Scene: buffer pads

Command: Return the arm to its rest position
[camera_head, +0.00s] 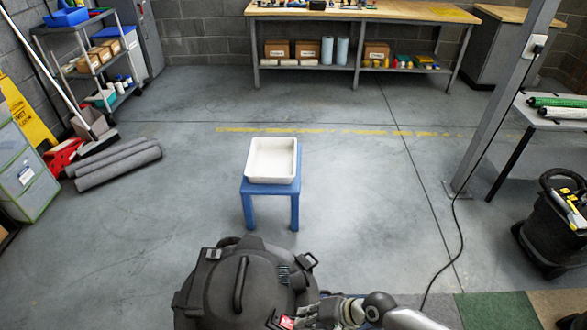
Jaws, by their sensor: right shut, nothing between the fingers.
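My right gripper (282,322) is at the bottom edge of the head view, with its grey arm coming in from the right. It is shut and empty, and is partly cut off by the frame's edge. It is beside the lower right side of a dark domed machine with a top handle (225,285); I cannot tell whether they touch. My left gripper is not in view. A white tray (272,178) sits upright on a small blue stool (247,187) ahead; it looks empty.
Grey rolls (120,166) lie on the floor at left, near a yellow sign (25,112). A metal post (500,100) and a black machine (553,230) stand at right. A cable (458,235) crosses the floor. Floor around the stool is clear. A workbench (360,12) stands at the back.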

